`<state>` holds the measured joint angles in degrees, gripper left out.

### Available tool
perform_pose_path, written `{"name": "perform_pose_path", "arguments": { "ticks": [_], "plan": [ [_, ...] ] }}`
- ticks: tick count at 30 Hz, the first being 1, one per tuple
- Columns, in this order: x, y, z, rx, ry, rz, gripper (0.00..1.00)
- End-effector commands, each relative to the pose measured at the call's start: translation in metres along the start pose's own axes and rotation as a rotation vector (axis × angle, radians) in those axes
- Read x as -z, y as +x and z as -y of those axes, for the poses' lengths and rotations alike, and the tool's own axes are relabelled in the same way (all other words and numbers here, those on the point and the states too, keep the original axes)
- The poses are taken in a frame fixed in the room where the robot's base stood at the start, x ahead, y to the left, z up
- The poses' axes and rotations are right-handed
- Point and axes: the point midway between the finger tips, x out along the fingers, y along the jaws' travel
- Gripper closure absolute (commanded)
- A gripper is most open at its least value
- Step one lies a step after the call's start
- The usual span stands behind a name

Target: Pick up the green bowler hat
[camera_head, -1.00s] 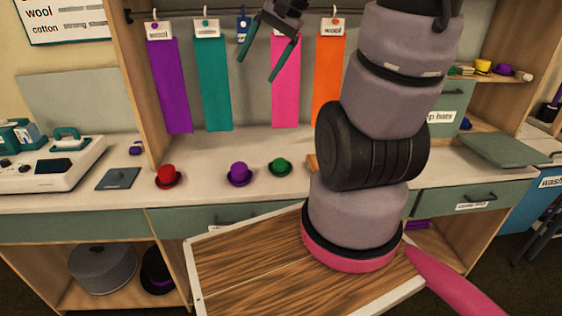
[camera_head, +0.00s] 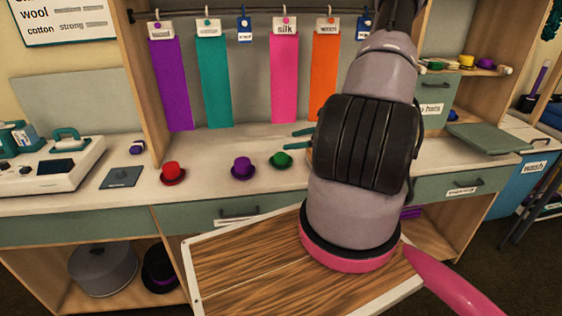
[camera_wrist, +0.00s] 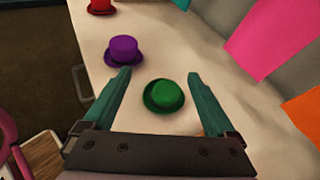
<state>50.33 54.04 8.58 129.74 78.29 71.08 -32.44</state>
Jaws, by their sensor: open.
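The small green bowler hat (camera_head: 280,160) stands upright on the pale counter, right of the purple hat. In the wrist view the green hat (camera_wrist: 165,95) lies between the two green fingers of my gripper (camera_wrist: 157,80), nearer the right finger. My gripper is open and empty. In the head view its fingertips (camera_head: 300,139) show just right of and behind the green hat; my arm hides the rest of the gripper. I cannot tell how high the fingers are above the counter.
A purple hat (camera_head: 242,168) and a red hat (camera_head: 172,173) stand to the left on the counter (camera_head: 215,183). In the wrist view the purple hat (camera_wrist: 123,50) is just beyond the left finger. Coloured cloth strips hang behind, such as the pink one (camera_head: 284,80).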

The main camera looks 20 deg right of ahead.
Motion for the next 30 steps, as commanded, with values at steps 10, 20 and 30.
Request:
{"name": "perform_pose_path", "arguments": {
  "ticks": [10, 20, 30],
  "plan": [
    [0.073, 0.003, 0.004, 0.162, 0.207, 0.0, 0.09],
    [0.075, 0.048, 0.012, 0.165, 0.209, -0.001, 0.09],
    [0.068, 0.085, 0.02, 0.163, 0.208, 0.0, 0.09]
  ]
}}
